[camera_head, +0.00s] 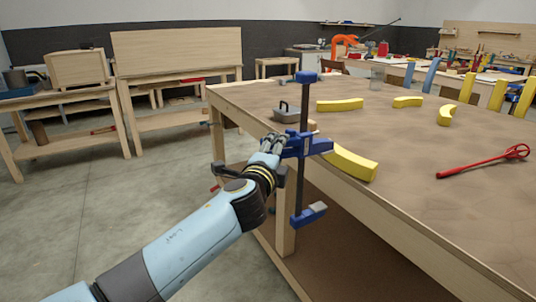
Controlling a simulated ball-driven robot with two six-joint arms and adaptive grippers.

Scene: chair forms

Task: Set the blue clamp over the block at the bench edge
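The blue clamp (312,146) has a long dark upright bar, a blue body at mid-height, a blue top end and a blue lower jaw. My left gripper (272,146) appears shut on its blue body, at the near-left edge of the bench (440,190). The lower jaw hangs below the bench-top level, and the top end stands above it. A curved yellow block (352,163) lies at the bench edge, just right of the clamp body. Whether clamp and block touch cannot be told. My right gripper is not in view.
More yellow pieces (340,105) lie farther back on the bench. A red tool (484,162) lies at the right. The bench leg (286,215) stands close to the lower jaw. Floor at the left is clear.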

